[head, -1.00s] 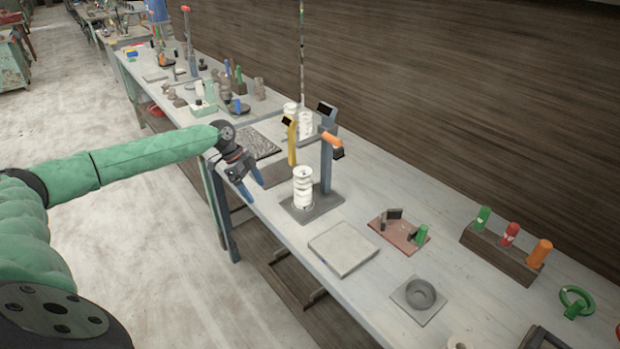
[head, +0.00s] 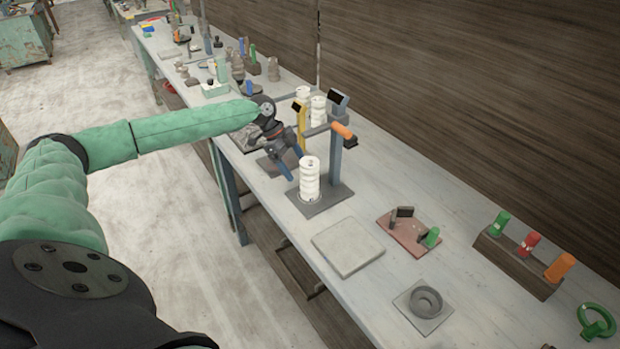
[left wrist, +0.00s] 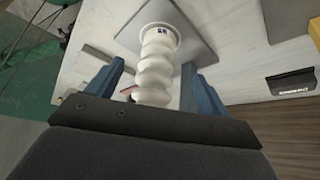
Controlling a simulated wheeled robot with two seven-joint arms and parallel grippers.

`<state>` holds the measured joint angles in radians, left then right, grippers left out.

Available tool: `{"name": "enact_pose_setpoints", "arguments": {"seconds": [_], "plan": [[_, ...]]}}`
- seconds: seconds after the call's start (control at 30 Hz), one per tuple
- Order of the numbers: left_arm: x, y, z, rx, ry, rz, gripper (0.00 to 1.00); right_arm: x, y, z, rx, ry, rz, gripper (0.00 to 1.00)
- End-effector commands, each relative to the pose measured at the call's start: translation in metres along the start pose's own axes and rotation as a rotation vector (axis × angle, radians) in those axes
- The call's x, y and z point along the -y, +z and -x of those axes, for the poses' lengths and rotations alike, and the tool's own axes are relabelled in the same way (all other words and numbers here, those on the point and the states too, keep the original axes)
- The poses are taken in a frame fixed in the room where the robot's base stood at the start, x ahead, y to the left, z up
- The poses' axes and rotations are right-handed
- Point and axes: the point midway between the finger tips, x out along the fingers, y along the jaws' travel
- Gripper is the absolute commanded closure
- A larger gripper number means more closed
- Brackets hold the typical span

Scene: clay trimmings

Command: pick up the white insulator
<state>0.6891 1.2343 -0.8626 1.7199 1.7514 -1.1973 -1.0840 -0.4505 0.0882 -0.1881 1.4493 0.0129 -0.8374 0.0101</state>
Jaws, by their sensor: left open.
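The ribbed white insulator (head: 310,182) stands upright on a dark grey base plate (head: 332,201) with a blue-grey post carrying an orange-tipped arm. My left gripper (head: 291,163) is open, close beside the insulator on its left in the head view. In the left wrist view the insulator (left wrist: 157,60) shows between the two blue fingers, and the jaws are not closed on it. Whether a finger touches it I cannot tell. Two more white ribbed pieces (head: 318,108) stand farther back near a yellow post. My right gripper is not in view.
A flat grey slab (head: 347,247), a reddish plate with small fixtures (head: 414,234) and a grey ring-shaped cup (head: 426,301) lie nearer along the bench. A block (head: 517,262) holds green, red and orange pieces. The bench's left edge borders open floor.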

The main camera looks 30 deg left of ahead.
Motion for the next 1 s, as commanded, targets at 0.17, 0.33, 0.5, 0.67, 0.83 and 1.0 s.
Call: {"name": "enact_pose_setpoints", "arguments": {"seconds": [0.17, 0.33, 0.5, 0.67, 0.83, 1.0], "plan": [[0.001, -0.014, -0.007, -0.001, -0.001, -0.002, 0.20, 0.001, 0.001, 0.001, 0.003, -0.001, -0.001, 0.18], [0.001, -0.040, -0.022, -0.002, -0.001, -0.004, 0.20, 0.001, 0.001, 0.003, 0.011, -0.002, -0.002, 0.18], [0.000, -0.041, -0.033, 0.000, -0.002, 0.000, 0.20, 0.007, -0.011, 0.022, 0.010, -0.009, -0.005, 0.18], [0.000, -0.041, -0.036, 0.000, -0.001, 0.000, 0.20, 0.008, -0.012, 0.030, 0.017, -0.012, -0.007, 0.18], [0.000, -0.042, -0.036, 0.000, -0.001, 0.001, 0.20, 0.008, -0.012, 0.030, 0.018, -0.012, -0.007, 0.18], [0.000, -0.041, -0.036, 0.000, -0.001, 0.000, 0.40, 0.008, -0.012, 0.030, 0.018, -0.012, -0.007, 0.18]]}}
